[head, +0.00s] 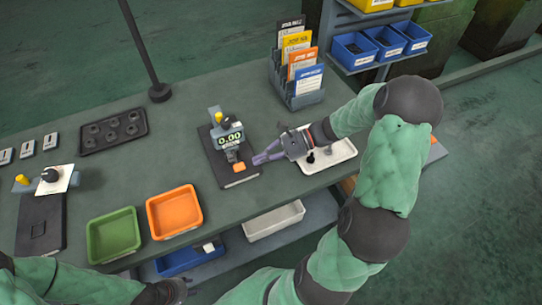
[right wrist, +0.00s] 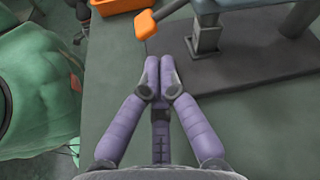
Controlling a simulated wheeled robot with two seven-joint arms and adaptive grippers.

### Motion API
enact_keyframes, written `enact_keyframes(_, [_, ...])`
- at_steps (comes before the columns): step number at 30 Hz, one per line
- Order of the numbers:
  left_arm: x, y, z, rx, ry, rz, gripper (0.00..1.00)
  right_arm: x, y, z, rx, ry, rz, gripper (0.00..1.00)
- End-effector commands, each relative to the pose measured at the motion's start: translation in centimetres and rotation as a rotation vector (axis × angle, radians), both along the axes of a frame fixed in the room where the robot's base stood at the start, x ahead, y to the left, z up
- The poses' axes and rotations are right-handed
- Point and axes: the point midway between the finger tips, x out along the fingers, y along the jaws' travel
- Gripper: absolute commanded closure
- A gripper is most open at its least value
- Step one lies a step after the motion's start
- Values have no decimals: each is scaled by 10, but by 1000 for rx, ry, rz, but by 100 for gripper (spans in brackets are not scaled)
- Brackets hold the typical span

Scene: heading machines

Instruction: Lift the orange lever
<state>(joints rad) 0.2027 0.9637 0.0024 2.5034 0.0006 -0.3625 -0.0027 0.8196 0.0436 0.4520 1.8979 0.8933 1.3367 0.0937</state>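In the right wrist view the lever's orange end (right wrist: 145,22) sits on a grey bar, up and left of my fingertips. My right gripper (head: 257,159) is just right of the lever. Its purple fingers (right wrist: 160,68) are together in the right wrist view, with nothing between them, and look apart from the lever.
The gauge stands on a dark base plate (head: 218,166). Green (head: 113,257) and orange (head: 151,217) trays stand at the front edge. A card rack (head: 286,91) is behind.

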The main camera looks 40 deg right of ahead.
Motion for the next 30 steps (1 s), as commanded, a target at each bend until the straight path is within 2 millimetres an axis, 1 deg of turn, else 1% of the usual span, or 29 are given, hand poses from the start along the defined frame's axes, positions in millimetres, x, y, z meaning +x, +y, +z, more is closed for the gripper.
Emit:
enact_keyframes(1, [0, 0, -5, 0, 0, 0, 60, 3, 9, -4, 2, 0, 5, 100])
enact_keyframes(3, [0, 0, -8, 0, 0, 0, 60, 6, 18, -7, 1, 1, 3, 100])
enact_keyframes(9, [0, 0, -13, 0, 0, 0, 60, 13, 35, -12, 1, 0, 2, 100])
enact_keyframes(13, [0, 0, -13, 0, 0, 0, 60, 15, 38, -13, 0, 0, 0, 100])
enact_keyframes(24, [0, 0, -13, 0, 0, 0, 60, 15, 38, -13, 0, 2, 0, 100])
enact_keyframes(30, [0, 0, -3, 0, 0, 0, 60, 14, 38, -9, 7, 28, 0, 100])
